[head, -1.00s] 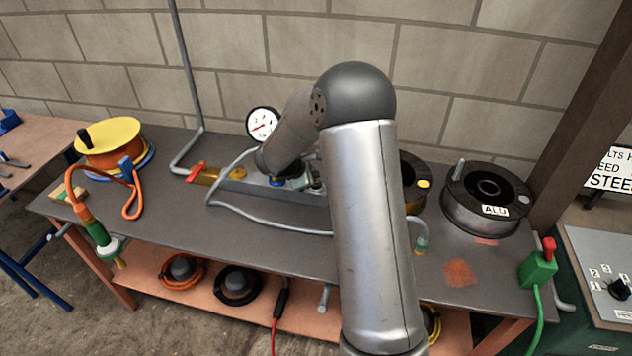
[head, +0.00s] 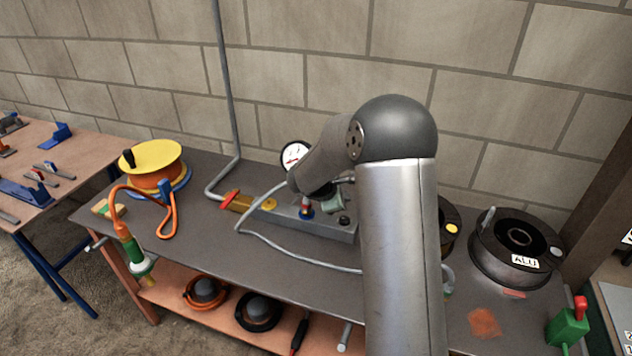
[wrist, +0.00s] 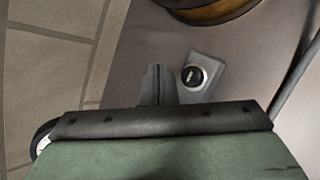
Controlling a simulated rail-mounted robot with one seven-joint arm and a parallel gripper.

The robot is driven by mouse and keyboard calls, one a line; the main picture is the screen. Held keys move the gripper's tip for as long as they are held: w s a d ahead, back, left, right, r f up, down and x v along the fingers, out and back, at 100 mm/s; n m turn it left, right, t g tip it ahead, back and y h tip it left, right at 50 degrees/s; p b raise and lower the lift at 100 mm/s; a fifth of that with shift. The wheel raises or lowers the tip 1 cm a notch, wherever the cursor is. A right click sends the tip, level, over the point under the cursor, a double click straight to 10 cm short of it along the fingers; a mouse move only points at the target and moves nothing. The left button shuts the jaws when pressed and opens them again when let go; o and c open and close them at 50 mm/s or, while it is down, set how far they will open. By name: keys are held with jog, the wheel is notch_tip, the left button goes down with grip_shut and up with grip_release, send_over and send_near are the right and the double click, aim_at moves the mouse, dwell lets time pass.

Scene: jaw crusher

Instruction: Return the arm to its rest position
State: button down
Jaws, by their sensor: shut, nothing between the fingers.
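My arm stands over the bench in the head view, its elbow high and its forearm dipping to the back left. In the wrist view my gripper (wrist: 160,86) shows as two grey fingers side by side, shut and empty, beyond a dark bar and a green body. Just right of the fingers in that picture is a metal block (wrist: 206,68) with a black knob (wrist: 192,76). I cannot tell whether the fingers touch the block. In the head view the gripper is mostly hidden behind the forearm, close to the metal manifold (head: 325,226).
A pressure gauge (head: 295,154), a grey pipe (head: 228,90) and a looping hose (head: 290,254) are close to the arm. A spool marked ALU (head: 515,248) stands right and a yellow-topped reel (head: 155,160) left. The brick wall (head: 330,60) is behind.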

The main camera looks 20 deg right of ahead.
jog(key=s+a+r+m+g+y, duration=0.15)
jog(key=s+a+r+m, duration=0.25)
jog(key=s, duration=0.6)
jog(key=s+a+r+m+g+y, duration=0.1)
jog(key=s+a+r+m+g, duration=0.2)
jog(key=s, duration=0.7)
jog(key=s+a+m+y, duration=0.5)
jog(key=s+a+m, duration=0.2)
jog(key=s, duration=0.7)
jog(key=a+t, duration=0.1)
jog(key=a, duration=0.1)
jog(key=shift+s+a+r+y, duration=0.25)
jog(key=shift+s+a+y, duration=0.1)
jog(key=shift+s+a, duration=0.05)
